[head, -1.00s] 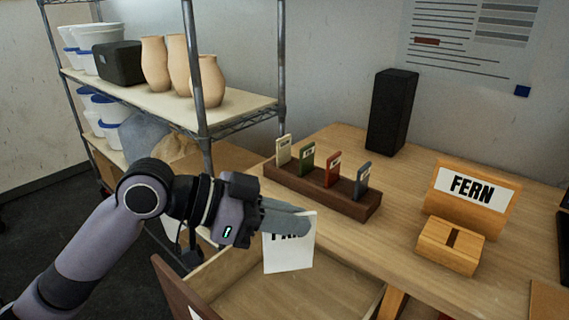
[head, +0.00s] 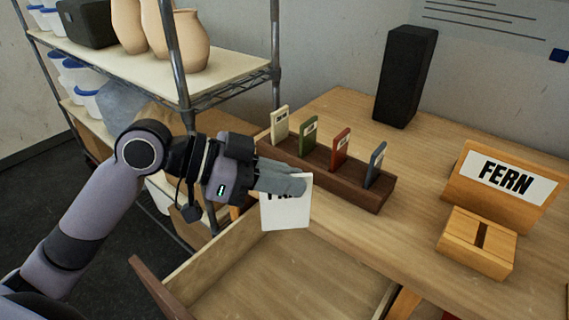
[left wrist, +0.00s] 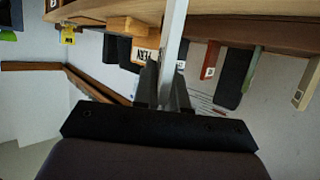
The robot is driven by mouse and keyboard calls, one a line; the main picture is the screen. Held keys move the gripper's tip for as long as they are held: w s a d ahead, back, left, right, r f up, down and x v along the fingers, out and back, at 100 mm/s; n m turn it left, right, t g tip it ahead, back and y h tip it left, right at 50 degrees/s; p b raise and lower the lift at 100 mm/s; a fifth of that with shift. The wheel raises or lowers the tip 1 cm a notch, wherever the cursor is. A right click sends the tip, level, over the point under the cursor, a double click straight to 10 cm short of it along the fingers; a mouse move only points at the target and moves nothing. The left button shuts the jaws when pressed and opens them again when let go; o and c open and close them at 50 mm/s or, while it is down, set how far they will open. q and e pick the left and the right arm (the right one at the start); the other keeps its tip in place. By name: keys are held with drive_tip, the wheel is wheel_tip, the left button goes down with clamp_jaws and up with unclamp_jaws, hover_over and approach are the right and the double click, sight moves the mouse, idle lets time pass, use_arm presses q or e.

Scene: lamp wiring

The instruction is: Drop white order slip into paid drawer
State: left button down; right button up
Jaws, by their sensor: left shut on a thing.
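My left gripper (head: 292,184) is shut on the white order slip (head: 285,214), which hangs down from the fingers. Dark lettering on the slip is partly hidden behind the fingers. The slip hangs above the back part of an open wooden drawer (head: 290,275), which looks empty where its floor shows. I cannot see a label on the drawer from here. In the left wrist view the slip (left wrist: 174,30) shows nearly edge-on as a pale strip between the fingers (left wrist: 163,88). My right gripper is not in view.
On the table (head: 345,112) stand a dark wooden rack (head: 340,187) with several coloured cards, a black speaker-like box (head: 405,75), a FERN sign (head: 500,185) and a slotted wooden block (head: 477,243). A wire shelf (head: 215,70) with vases stands at the left.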

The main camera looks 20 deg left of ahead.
use_arm(q)
drive_tip(key=shift+f+b, duration=0.95)
drive_tip(key=shift+f, duration=0.5)
drive_tip(key=c, duration=1.1)
unclamp_jaws()
drive_tip(key=shift+a, duration=0.1)
drive_tip(key=b+v, duration=0.1)
drive_tip(key=v, duration=0.6)
